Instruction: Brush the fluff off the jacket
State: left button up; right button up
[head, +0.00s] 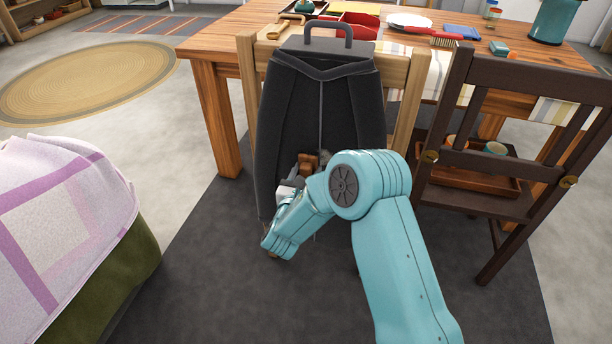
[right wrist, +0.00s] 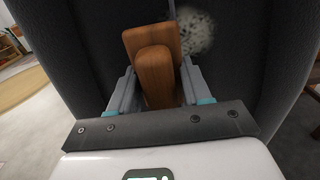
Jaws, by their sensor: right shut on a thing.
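The dark grey jacket (head: 322,95) hangs over the back of a light wooden chair. It fills most of the right wrist view (right wrist: 90,60). A pale, speckled patch of fluff (right wrist: 199,34) shows on the jacket there, just right of the brush. My right gripper (head: 300,180) is shut on a brown wooden brush (head: 307,163) in front of the jacket's lower part. In the right wrist view the brush (right wrist: 154,75) sits between the two fingers, close to the cloth. Its bristles are hidden, so I cannot tell whether it touches. My left gripper is not in view.
A dark chair (head: 530,75) stands close at right. A blanket-covered seat (head: 65,215) is at left, with open floor between.

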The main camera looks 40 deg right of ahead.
jog(key=shift+w+d, duration=0.3)
jog(key=shift+s, duration=0.1)
jog(key=shift+s+d+b, duration=1.6)
jog(key=shift+s+d, duration=0.55)
jog(key=shift+s, duration=0.35)
jog(key=shift+w+a+b, duration=0.5)
jog(key=shift+w+a, duration=0.5)
jog(key=shift+w, duration=0.3)
jog(key=shift+w+a+b, duration=0.45)
jog(key=shift+w+a, duration=0.5)
jog(key=shift+w, duration=0.3)
jog(key=shift+w+a+r, duration=0.1)
jog(key=shift+w+r, duration=0.05)
